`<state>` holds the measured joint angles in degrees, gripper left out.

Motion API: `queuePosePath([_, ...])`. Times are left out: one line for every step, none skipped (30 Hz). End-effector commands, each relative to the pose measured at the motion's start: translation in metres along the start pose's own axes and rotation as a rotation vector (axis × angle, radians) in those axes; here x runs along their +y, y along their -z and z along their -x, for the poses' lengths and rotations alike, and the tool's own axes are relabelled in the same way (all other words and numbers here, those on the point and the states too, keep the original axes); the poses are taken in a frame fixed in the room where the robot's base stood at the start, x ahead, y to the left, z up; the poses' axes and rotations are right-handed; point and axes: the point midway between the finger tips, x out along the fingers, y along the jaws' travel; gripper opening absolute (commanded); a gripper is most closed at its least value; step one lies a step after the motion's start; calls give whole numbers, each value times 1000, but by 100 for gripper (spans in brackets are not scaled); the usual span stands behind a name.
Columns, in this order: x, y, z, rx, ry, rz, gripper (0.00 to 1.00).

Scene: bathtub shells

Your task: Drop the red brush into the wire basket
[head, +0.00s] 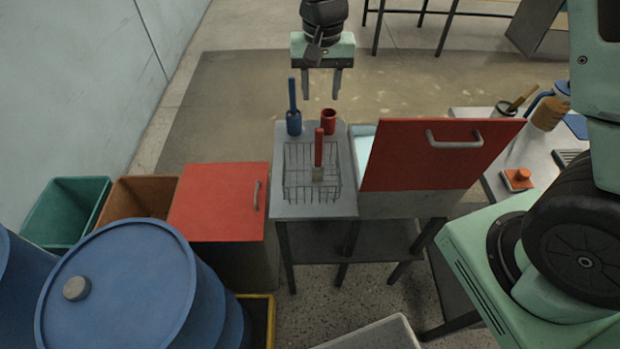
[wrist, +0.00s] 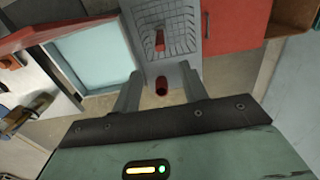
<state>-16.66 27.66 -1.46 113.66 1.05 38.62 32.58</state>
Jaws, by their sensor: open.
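The red brush (head: 319,150) stands upright inside the wire basket (head: 298,184), its red handle up and its pale head low in the basket. The basket is on a small grey table (head: 287,209). In the wrist view the brush (wrist: 159,42) also shows inside the basket (wrist: 182,42). My gripper (head: 321,97) is open and empty, above and behind the table's far edge, apart from the brush. A red cup (head: 329,121) stands empty behind the basket; it lies between my fingertips (wrist: 160,92) in the wrist view.
A blue brush in a blue cup (head: 293,122) stands left of the red cup. A raised red lid (head: 430,155) with a handle is right of the table. A red-topped cabinet (head: 218,200) and a blue drum (head: 125,280) are at left.

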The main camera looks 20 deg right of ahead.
Motion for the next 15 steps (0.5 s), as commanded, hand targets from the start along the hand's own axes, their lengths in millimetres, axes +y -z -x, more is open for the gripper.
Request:
queuePosePath([-1,1,10,6,4,0,43])
queuePosePath([0,1,17,6,4,0,43])
queuePosePath([-1,1,26,5,4,0,43])
queuePosePath([-1,1,32,5,3,0,43])
queuePosePath([-1,1,37,5,3,0,43])
queuePosePath([0,0,45,4,3,0,43])
queuePosePath([0,0,49,3,2,0,43])
queuePosePath([0,1,54,3,2,0,43])
queuePosePath([0,1,59,3,2,0,43])
queuePosePath([0,0,62,3,2,0,43])
queuePosePath([0,0,65,2,1,0,43])
queuePosePath([0,0,68,0,0,0,43])
queuePosePath([0,0,69,0,0,0,43])
queuePosePath([0,0,71,0,0,0,43])
queuePosePath([0,0,72,1,0,0,43])
